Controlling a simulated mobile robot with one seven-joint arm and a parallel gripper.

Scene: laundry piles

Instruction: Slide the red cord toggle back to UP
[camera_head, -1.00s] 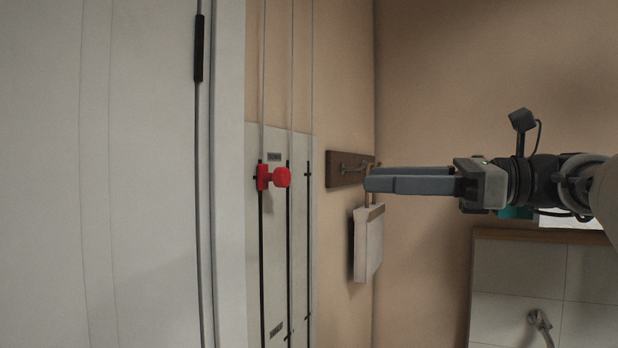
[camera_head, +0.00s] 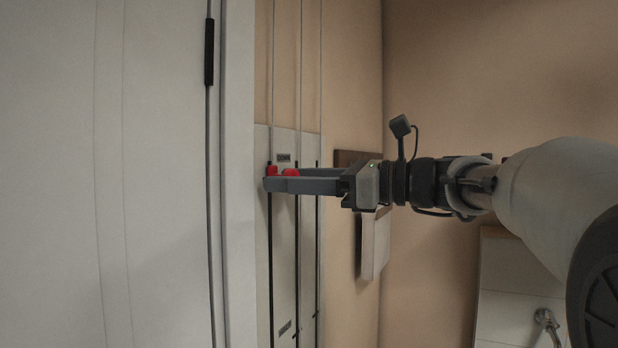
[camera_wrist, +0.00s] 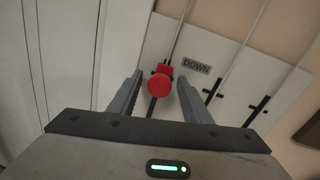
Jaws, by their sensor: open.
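The red cord toggle (camera_head: 291,172) sits near the top of the black slot on the pale wall panel, mostly hidden behind my fingers in the head view. In the wrist view the red toggle (camera_wrist: 160,83) shows whole, with its round knob facing me, between the two finger lines and close to the tips. My gripper (camera_wrist: 158,84) is open, with one finger on each side of the toggle and a gap on both sides. In the head view my gripper (camera_head: 270,183) reaches left to the panel. A label reading DOWN (camera_wrist: 196,66) is beside the toggle.
The pale panel (camera_head: 284,250) has two more slots with cords to the right, and a small lower label (camera_head: 285,327). A white door (camera_head: 150,200) stands close on the left. A dark wooden rail (camera_head: 350,158) and a hanging white item (camera_head: 375,245) are right of the panel.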

